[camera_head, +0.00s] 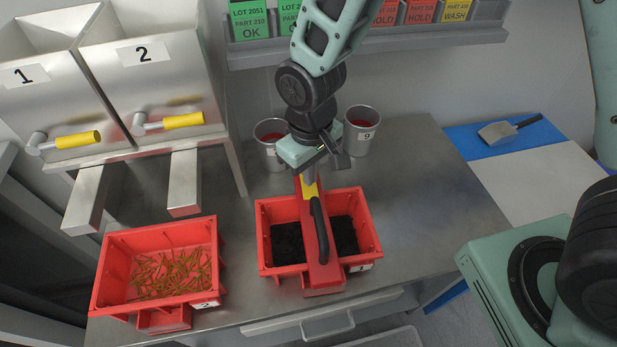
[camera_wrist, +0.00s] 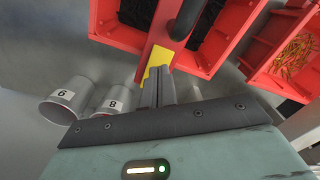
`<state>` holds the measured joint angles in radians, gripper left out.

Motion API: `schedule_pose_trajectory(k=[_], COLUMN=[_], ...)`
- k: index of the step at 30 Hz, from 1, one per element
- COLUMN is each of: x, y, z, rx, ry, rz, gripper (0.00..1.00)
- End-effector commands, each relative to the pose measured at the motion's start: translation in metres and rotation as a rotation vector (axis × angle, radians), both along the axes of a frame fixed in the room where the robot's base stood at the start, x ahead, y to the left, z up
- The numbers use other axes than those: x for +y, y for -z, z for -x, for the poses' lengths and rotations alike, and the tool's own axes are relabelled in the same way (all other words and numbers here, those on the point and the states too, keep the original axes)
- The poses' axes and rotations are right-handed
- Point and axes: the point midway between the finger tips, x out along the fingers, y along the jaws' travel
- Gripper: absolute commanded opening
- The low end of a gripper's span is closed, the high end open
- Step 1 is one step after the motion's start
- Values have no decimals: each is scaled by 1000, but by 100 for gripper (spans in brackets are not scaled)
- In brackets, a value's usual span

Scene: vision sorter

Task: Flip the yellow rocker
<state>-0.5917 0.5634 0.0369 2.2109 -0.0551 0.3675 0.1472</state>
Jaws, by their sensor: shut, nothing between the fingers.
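The yellow rocker (camera_head: 310,189) sits at the back end of a red bar (camera_head: 316,240) that lies across a red bin (camera_head: 371,222) of black material. A black handle (camera_head: 319,228) stands on the bar in front of it. My gripper (camera_head: 308,180) is shut and empty, pointing down with its tips right at the rocker. In the wrist view the shut fingertips (camera_wrist: 157,68) overlap the yellow rocker (camera_wrist: 155,57) and hide part of it. I cannot tell whether they touch or which way the rocker is tilted.
Two metal cups (camera_head: 361,131) (camera_head: 270,141) stand close behind my gripper. A red bin of orange-brown pieces (camera_head: 104,273) is at left, under hoppers with yellow-handled levers (camera_head: 77,140). A scoop (camera_head: 497,132) lies on a blue mat at right. The bench (camera_head: 420,190) right of the bin is clear.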

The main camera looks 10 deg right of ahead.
Motion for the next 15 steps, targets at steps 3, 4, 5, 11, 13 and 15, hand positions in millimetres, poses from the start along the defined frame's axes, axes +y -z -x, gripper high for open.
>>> schedule_pose_trajectory(k=[3,4,5,11,13,15], x=[0,0,0,0,0,0], y=[-13,-15,-18,-33,-38,-43], z=[0,0,0,0,0,0], rx=[0,0,0,0,0,0], ry=[0,0,0,0,0,0], rz=[0,0,0,0,0,0], gripper=[0,0,0,0,0,0])
